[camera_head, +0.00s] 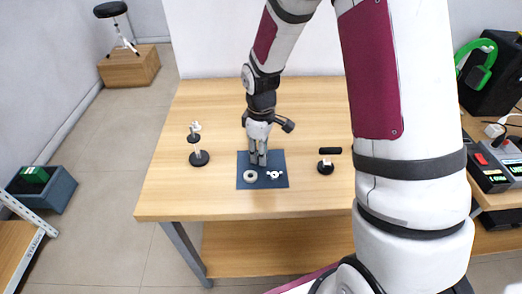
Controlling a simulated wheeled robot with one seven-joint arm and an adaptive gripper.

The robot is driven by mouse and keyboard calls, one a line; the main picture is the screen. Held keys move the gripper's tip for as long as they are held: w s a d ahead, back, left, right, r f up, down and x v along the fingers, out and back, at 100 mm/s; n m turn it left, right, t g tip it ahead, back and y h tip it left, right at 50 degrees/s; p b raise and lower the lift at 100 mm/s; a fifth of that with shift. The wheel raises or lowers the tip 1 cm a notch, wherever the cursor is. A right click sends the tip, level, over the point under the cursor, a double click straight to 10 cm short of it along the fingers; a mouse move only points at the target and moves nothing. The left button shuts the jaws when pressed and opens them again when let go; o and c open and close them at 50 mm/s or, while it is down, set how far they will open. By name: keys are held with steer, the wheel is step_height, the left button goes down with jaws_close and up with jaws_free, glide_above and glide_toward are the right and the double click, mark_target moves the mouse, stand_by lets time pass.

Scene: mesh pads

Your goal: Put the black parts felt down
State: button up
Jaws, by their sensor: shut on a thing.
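The parts felt (279,161) is a dark blue-black rectangle at the front middle of the wooden table. A grey ring (251,176) and a small white winged part (275,174) show on its near half. My gripper (258,162) points down over the felt's far half. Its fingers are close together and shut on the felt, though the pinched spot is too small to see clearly. Whether the felt lies flat on the table or is slightly raised, I cannot tell.
My upper arm hides the table's right side.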

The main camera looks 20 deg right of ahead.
steer(key=o, duration=0.7)
step_height(320, 180, up, 12)
steer(key=s+r+m+t, duration=0.2)
steer(key=s+r+m, duration=0.2)
steer(key=s+r, duration=0.7)
steer(key=s+r+m+t, duration=0.1)
steer(key=s+m, duration=0.4)
steer(key=s, duration=0.9)
steer(key=shift+s+d+r+m+t, duration=0.15)
steer(key=shift+r+m+t, duration=0.25)
steer(key=shift+r, duration=0.5)
steer(key=shift+r+p, duration=0.1)
steer(key=shift+p, duration=0.25)
steer(key=shift+r+p, duration=0.3)
steer(key=shift+r, duration=0.15)
